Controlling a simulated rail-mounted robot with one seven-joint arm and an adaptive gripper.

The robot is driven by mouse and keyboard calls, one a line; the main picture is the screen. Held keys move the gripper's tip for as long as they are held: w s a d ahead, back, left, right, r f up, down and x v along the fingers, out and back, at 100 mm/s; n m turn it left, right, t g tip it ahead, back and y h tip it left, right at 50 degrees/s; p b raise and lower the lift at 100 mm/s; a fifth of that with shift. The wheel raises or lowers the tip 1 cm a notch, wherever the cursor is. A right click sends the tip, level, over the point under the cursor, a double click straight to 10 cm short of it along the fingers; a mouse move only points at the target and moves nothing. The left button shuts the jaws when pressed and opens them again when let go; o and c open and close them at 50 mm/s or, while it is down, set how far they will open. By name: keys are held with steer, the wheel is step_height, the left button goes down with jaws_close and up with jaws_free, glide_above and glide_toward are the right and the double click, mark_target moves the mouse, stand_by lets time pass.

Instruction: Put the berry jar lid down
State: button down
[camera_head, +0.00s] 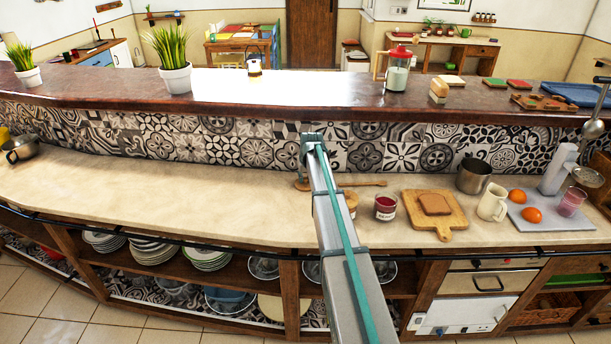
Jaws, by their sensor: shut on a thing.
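The berry jar (385,207) is a small glass jar with dark red contents and a pale label. It stands upright on the cream counter (220,200), just right of my arm, and appears to have no lid on it. A tan-topped jar or round item (351,199) is partly hidden behind my arm, left of the berry jar. I cannot make out the berry jar lid. My arm rises from the bottom centre to a joint in front of the tiled wall. My gripper does not show; the arm may hide it.
A wooden board (434,226) with bread lies right of the berry jar. A wooden utensil (350,184) lies behind it. A metal pot (473,176), cream mug (493,203) and grey tray (540,221) stand farther right. The counter left of my arm is mostly clear.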

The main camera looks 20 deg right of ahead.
steer(key=shift+f, duration=0.2)
steer(key=shift+f, duration=0.2)
steer(key=c, duration=1)
jaws_free()
steer(key=shift+r, duration=0.1)
steer(key=shift+r, duration=0.2)
steer(key=b+v, duration=0.3)
steer(key=v, duration=0.8)
steer(key=shift+r, duration=0.4)
